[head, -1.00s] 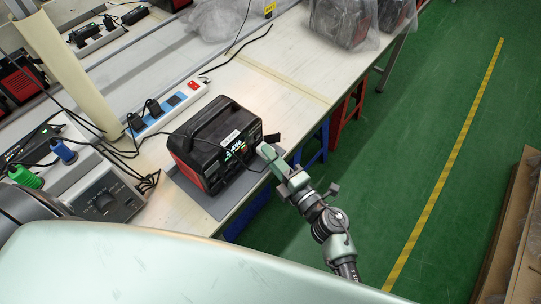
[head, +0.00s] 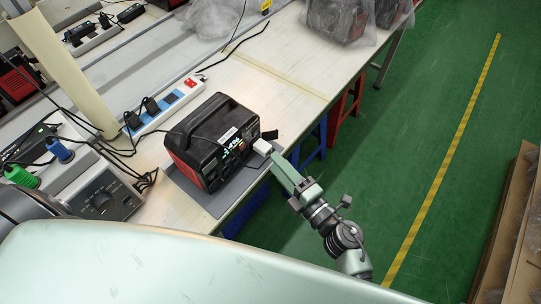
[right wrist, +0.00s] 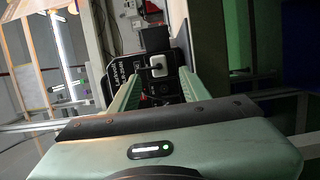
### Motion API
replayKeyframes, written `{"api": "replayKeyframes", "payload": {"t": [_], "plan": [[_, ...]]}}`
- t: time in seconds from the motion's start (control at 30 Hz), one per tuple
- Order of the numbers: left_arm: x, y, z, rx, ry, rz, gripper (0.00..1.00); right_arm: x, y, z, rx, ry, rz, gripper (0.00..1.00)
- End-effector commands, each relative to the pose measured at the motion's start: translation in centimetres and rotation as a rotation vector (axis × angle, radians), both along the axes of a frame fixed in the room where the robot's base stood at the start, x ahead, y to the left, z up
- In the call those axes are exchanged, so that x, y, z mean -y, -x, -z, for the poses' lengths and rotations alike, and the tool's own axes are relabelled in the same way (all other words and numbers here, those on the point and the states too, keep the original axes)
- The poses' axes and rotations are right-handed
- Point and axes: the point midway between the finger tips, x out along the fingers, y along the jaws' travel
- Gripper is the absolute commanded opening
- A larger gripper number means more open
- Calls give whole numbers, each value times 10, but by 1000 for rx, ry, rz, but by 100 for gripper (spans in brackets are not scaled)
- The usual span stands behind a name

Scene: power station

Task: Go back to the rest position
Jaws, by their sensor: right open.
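My right gripper (head: 279,164) is off the table's front edge, just right of and below a black and red power unit (head: 213,143). A white plug (head: 262,147) sits at the unit's front face and also shows in the right wrist view (right wrist: 158,67). In that view the two green fingers of my right gripper (right wrist: 158,84) are spread apart with nothing held between them. The plug lies beyond the fingertips, apart from them. My left gripper is not in view.
The power unit stands on a grey mat (head: 190,193) on the pale workbench (head: 262,85). A power strip (head: 165,106) and a grey dial box (head: 104,197) with cables are to the left. Green floor (head: 420,110) is open at right, with cardboard (head: 520,235) at the edge.

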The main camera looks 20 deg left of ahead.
Motion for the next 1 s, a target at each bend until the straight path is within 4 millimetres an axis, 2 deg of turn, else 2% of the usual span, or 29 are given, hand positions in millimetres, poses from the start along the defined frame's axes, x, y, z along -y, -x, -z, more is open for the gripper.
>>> {"api": "replayKeyframes", "payload": {"t": [0.2, 0.8, 0.87, 0.93, 1.0], "plan": [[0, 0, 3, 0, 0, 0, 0, 19, 13, 1, 0, 0, 0, 46], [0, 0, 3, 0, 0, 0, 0, 21, 14, 1, -5, -2, 3, 46], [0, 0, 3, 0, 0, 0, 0, 24, 12, 7, -26, -7, 15, 46], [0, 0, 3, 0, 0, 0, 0, 32, 8, 21, -82, -19, 48, 46], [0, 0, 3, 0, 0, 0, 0, 46, 2, 46, -172, -38, 104, 46]]}}
